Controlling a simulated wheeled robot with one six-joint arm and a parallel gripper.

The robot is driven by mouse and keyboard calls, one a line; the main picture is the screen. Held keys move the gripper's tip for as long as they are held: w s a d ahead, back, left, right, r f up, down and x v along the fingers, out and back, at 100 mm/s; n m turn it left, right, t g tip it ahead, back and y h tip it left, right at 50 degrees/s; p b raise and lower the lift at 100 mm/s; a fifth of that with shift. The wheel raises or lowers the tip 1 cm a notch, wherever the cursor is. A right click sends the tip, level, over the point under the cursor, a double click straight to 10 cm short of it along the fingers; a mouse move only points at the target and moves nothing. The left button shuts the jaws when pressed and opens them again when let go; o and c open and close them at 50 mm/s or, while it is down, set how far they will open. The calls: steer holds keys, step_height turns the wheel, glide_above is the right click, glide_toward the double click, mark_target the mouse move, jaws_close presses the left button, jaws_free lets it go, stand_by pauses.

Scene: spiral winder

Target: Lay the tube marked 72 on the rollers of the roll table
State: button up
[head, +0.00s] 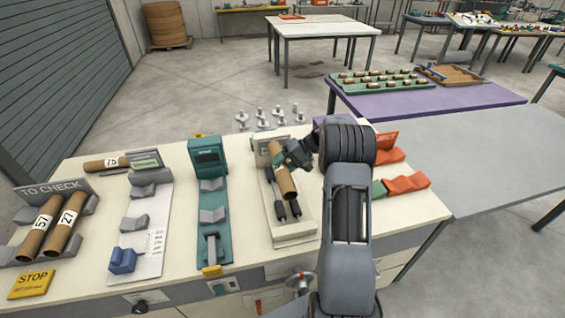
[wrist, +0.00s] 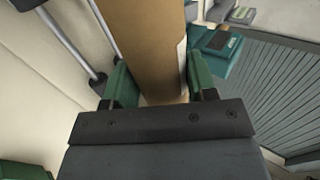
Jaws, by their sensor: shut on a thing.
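My gripper (head: 292,156) is shut on a brown cardboard tube (head: 285,184), with its dark green fingers on either side of the tube in the wrist view (wrist: 160,85). A white label edge shows on the tube's right side there, but its number cannot be read. The roll table (head: 296,232) is a pale base with two grey rollers that have dark ends (head: 280,211). The tube is over the roll table and roughly in line with the rollers. I cannot tell whether it touches them. My arm hides part of the roll table's right side.
Tubes marked 51 (head: 38,226) and 27 (head: 64,232) lie in the TO CHECK rack at left. A tube marked 75 (head: 104,164) lies behind them. A teal device (head: 208,160) stands left of the roll table. Orange blocks (head: 405,184) lie to its right, and several metal pieces (head: 262,118) stand behind.

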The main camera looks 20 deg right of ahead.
steer(key=shift+f+b, duration=2.5)
steer(key=shift+f, duration=1.25)
steer(key=o, duration=1)
steer(key=shift+o, duration=0.2)
steer(key=b+v, duration=0.1)
steer(key=v, duration=1.3)
steer(key=shift+b, duration=0.3)
